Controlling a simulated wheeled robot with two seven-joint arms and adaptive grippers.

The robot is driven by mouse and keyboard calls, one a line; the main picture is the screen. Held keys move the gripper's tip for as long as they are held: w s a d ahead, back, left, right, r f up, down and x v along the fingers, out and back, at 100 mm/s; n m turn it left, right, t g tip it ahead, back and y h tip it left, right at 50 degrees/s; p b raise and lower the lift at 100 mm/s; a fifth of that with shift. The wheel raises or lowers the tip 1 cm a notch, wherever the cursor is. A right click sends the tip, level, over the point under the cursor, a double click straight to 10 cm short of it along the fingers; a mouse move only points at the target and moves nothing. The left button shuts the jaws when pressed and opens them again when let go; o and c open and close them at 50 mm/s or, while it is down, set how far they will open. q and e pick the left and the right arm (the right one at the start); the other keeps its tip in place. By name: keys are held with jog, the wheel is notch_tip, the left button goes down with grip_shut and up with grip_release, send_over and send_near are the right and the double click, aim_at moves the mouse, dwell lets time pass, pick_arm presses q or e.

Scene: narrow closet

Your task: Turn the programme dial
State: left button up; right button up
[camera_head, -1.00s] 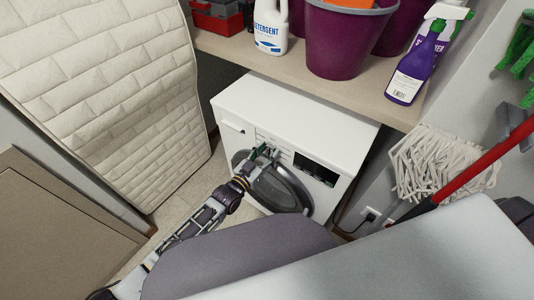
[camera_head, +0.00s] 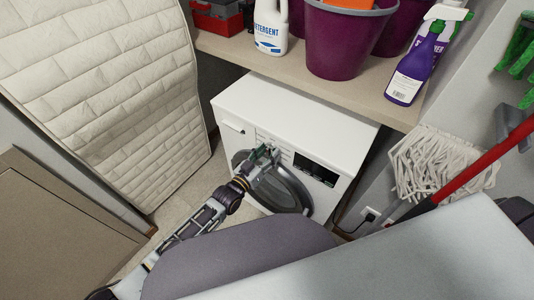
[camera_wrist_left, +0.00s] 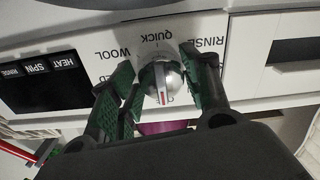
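The washing machine (camera_head: 310,112) is white and stands under the shelf, its round door facing me. In the left wrist view the programme dial (camera_wrist_left: 160,80) is a silver knob with a pale bar and a red mark towards the picture's bottom. Labels such as QUICK, WOOL and RINSE surround it. My left gripper (camera_wrist_left: 158,75) has its green-padded fingers on either side of the dial. A small gap shows on the left; contact on the right cannot be told. In the head view the gripper (camera_head: 264,153) covers the dial. My right gripper is out of view.
The shelf (camera_head: 290,62) above holds a detergent bottle (camera_head: 271,28), purple buckets (camera_head: 340,40) and a purple spray bottle (camera_head: 415,68). A mop (camera_head: 435,160) stands at the right. A quilted mattress (camera_head: 110,100) leans at the left. A dark display panel (camera_head: 316,168) is beside the gripper.

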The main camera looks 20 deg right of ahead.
pick_arm(q)
jog(key=o, duration=0.3)
jog(key=shift+o, duration=0.2)
jog(key=shift+a, duration=0.1)
jog(key=v, duration=1.2)
dwell(0.8)
